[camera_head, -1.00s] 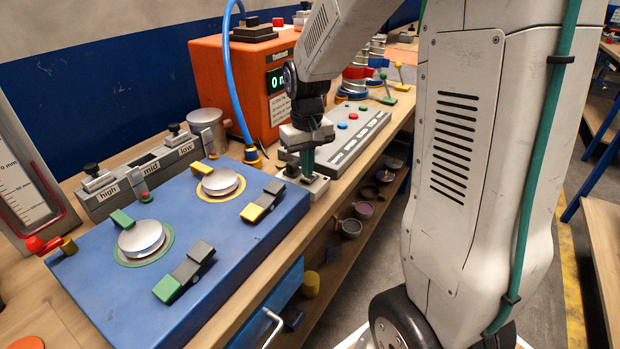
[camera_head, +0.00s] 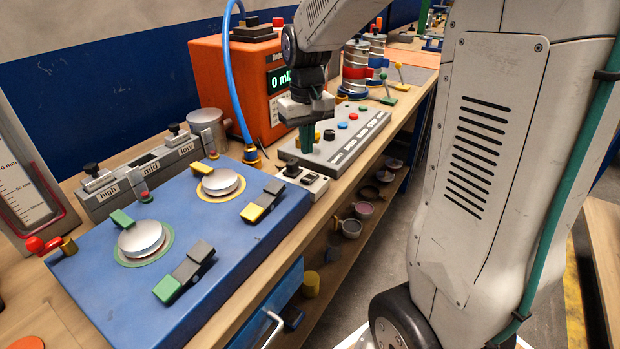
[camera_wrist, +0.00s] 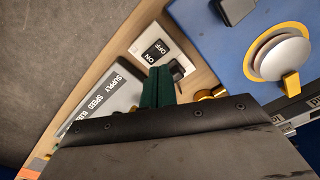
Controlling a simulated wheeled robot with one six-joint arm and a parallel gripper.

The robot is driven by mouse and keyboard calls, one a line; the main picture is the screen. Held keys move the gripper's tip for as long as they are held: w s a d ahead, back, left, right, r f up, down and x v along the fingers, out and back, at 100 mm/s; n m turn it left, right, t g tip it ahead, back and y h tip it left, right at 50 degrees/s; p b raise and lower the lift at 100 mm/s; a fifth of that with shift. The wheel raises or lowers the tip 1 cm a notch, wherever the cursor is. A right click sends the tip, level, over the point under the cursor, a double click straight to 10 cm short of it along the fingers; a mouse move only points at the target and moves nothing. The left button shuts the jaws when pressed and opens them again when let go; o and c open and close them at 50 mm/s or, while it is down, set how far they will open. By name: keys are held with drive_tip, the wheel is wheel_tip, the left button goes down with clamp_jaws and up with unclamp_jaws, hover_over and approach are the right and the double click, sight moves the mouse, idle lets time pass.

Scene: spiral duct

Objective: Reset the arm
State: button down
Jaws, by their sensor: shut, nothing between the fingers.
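My gripper (camera_head: 306,139) has green fingers, which are shut with nothing between them. In the head view it points down above the left end of the grey button panel, just behind a small white switch box (camera_head: 313,182). In the wrist view the fingers (camera_wrist: 158,86) show at the bottom middle, and the switch box (camera_wrist: 148,38) lies beyond them with ON and OFF lettering and a dark lever. The fingertips appear apart from the box. My arm reaches in from the top of the head view.
A grey panel (camera_head: 352,150) with coloured buttons lies behind the switch box. A blue box (camera_head: 215,235) with two silver discs stands at the front left. An orange unit (camera_head: 225,75) with a blue hose (camera_head: 236,80) stands behind. Cups sit on a lower shelf.

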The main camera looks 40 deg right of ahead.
idle(0.3)
drive_tip(key=s+a+r, duration=0.1)
drive_tip(key=s+a, duration=0.2)
drive_tip(key=s, duration=0.5)
drive_tip(key=s+a+r+n+t, duration=0.1)
drive_tip(key=s+a+r, duration=0.1)
drive_tip(key=s, duration=0.5)
drive_tip(key=s+a+r, duration=0.2)
drive_tip(key=s+a, duration=0.3)
drive_tip(key=s, duration=0.3)
drive_tip(key=shift+s+n, duration=0.3)
drive_tip(key=shift+s, duration=0.05)
drive_tip(key=shift+a, duration=0.1)
